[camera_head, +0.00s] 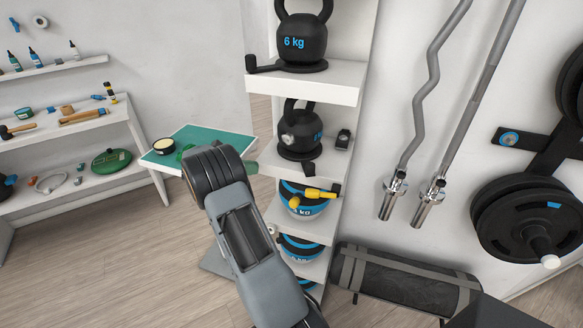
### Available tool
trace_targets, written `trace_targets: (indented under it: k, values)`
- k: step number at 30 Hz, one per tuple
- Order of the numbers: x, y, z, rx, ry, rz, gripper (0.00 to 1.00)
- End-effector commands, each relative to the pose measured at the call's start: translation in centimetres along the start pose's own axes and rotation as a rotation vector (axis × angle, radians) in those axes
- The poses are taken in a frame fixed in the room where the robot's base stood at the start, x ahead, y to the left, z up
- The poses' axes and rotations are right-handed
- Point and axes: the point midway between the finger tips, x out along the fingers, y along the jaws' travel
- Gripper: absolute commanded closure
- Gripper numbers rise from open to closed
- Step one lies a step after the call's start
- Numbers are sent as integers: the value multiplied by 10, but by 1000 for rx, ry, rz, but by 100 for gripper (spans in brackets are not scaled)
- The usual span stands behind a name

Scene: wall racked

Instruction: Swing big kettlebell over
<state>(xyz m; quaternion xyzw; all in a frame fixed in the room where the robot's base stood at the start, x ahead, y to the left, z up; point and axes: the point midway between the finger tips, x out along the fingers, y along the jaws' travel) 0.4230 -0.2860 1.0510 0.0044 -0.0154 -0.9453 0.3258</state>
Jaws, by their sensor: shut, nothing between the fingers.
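A large black kettlebell (301,40) marked "6 kg" in blue stands upright on the upper shelf (335,82) of a white rack, on a dark round base. The top of its handle is cut by the picture's upper edge. A black bar with a knobbed end (251,65) sticks out left from beside that base. A second black kettlebell (299,128) stands one shelf lower, with a grey round knob in front of it. My grey arm rises from the bottom middle, left of the rack. I cannot make out my gripper's fingers in this view.
Blue-banded kettlebells (300,245) sit on lower shelves, with a yellow-headed tool (318,193) at the front. Curved and straight bars (433,75) and dark plates (535,225) hang right. A black bag (405,280) lies below. A green-topped table (215,137) stands left.

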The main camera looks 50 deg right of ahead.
Motion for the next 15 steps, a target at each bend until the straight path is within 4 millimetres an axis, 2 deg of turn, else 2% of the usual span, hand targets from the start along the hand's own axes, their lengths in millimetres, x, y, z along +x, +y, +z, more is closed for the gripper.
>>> trace_targets:
  k: [11,15]
  values:
    - [22,-1,-9,-31,3,-5,100]
    - [50,-1,2,-34,1,-8,100]
